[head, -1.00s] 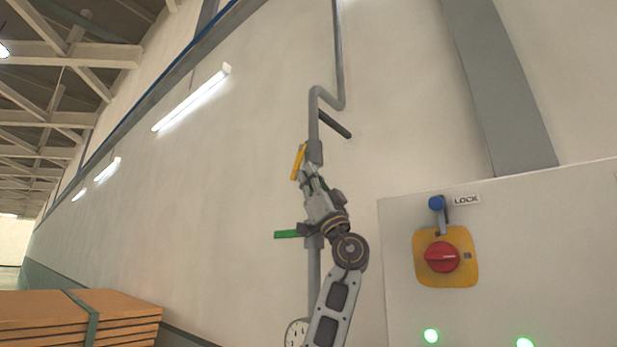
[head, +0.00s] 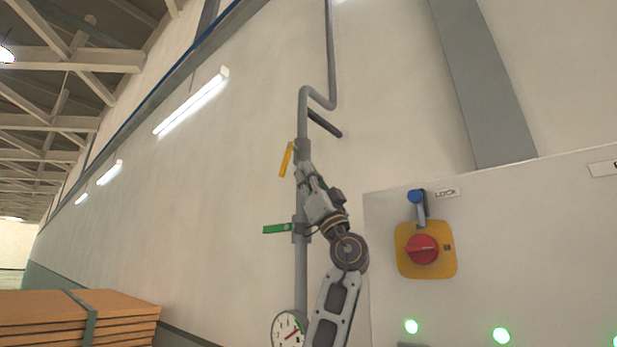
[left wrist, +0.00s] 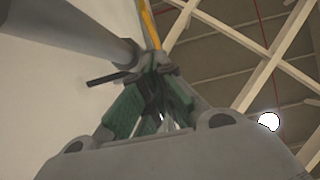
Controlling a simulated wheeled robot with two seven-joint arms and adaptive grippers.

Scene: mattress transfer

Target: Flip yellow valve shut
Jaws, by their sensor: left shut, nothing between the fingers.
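The yellow valve handle (head: 286,160) sits high on the grey vertical pipe (head: 301,270) in the head view. It slants down and to the left of the pipe. My left gripper (head: 303,170) is shut and empty, just right of and below the handle, in front of the pipe. In the left wrist view the closed fingertips (left wrist: 158,66) lie close to the lower end of the yellow handle (left wrist: 150,24). Whether they touch it I cannot tell. My right gripper is not in view.
A green handle (head: 277,229) sticks out left, lower on the pipe, above a round gauge (head: 288,329). A dark handle (head: 324,123) is at upper right. A control panel (head: 480,240) with a red rotary switch (head: 422,249) stands right. Brown stacked boards (head: 110,303) lie lower left.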

